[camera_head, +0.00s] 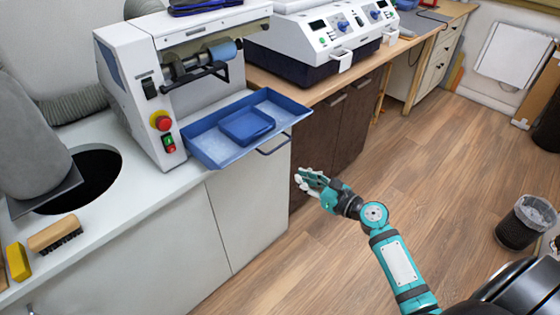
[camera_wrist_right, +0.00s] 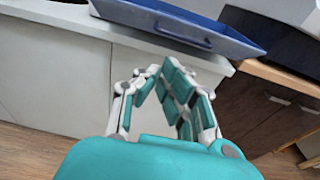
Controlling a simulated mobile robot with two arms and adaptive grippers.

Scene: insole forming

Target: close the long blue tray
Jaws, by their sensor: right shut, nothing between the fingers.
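The long blue tray (camera_head: 205,144) sticks out from the base of the white grinding machine (camera_head: 127,80), over the counter and past its front edge. A smaller blue tray (camera_head: 247,124) sits inside it. A handle (camera_head: 274,147) runs along its front side. In the right wrist view the long tray (camera_wrist_right: 215,40) and its handle (camera_wrist_right: 182,36) show at the top, beyond the fingers. My right gripper (camera_head: 305,183) is shut and empty, in front of the cabinet, below and to the right of the tray, apart from it. My left gripper is not in view.
A white two-unit machine (camera_head: 318,38) stands on the wooden counter behind. A brush (camera_head: 55,234) and a yellow block (camera_head: 18,262) lie at the left, near a round dark hole (camera_head: 88,180). A waste bin (camera_head: 524,222) stands on the right. The wooden floor between is clear.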

